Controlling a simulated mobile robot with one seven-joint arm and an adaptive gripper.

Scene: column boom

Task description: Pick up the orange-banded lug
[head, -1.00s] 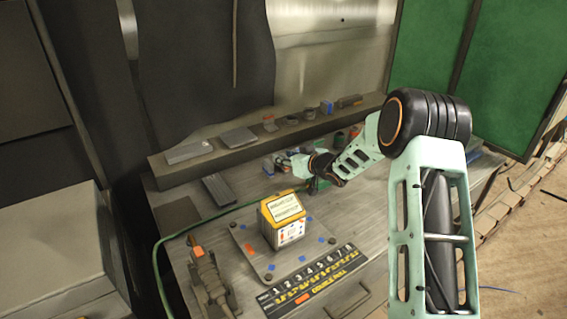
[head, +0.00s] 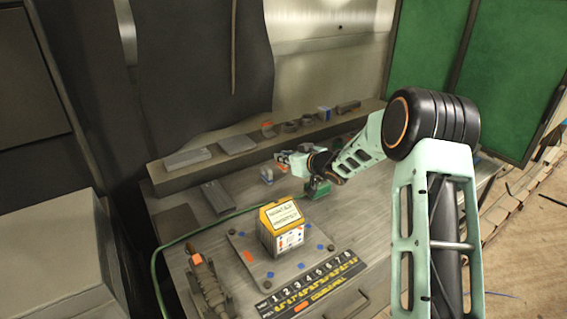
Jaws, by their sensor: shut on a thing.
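My gripper (head: 284,160) is at the far end of my arm, low over the back of the bench, left of my forearm. It is small and partly blurred in the head view. It is shut on a small piece with a touch of orange, the orange-banded lug (head: 281,166), mostly hidden by the fingers. The lug appears a little above the bench top. A small grey piece with a blue band (head: 266,175) stands on the bench just left of and below the gripper.
A back ledge (head: 205,168) carries grey blocks, an orange-marked piece (head: 267,129) and a blue-marked piece (head: 324,111). A yellow-and-white box (head: 282,228) stands on a plate in front, near a numbered strip (head: 310,284).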

